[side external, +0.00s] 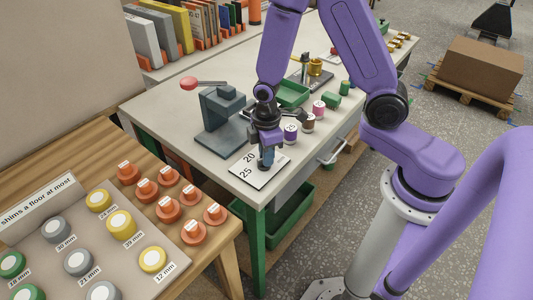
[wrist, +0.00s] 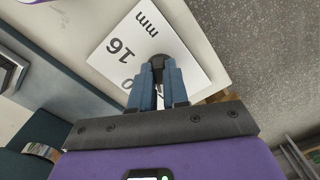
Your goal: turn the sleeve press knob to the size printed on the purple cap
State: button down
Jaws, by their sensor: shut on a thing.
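The knob (wrist: 158,62) is dark and round and stands on a white dial card (side external: 252,178). My gripper (side external: 267,158) points down over the card, its blue fingers closed on the knob's sides in the wrist view (wrist: 159,82). The card shows "20" and "25" in the side view, and "16" and "mm" in the wrist view (wrist: 110,50). Fingers hide part of the markings, and I cannot tell where the knob points. The purple cap (side external: 291,133) stands behind the card with a pale top. Its print is too small to read.
A dark press (side external: 221,122) with a red-ball lever (side external: 188,84) stands left of my gripper. Brown (side external: 308,123), magenta (side external: 319,108) and green pieces stand behind the purple cap, near a green tray (side external: 291,94). A wooden bench with orange knobs is at front left.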

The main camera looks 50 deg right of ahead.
jog(key=c, duration=1.1)
grip_release()
notch_tip(320, 180, up, 18)
jog(key=shift+f, duration=0.25)
jog(key=s, duration=1.3)
jog(key=s+d, duration=0.1)
jog(key=s, duration=0.6)
jog(key=shift+f, duration=0.4)
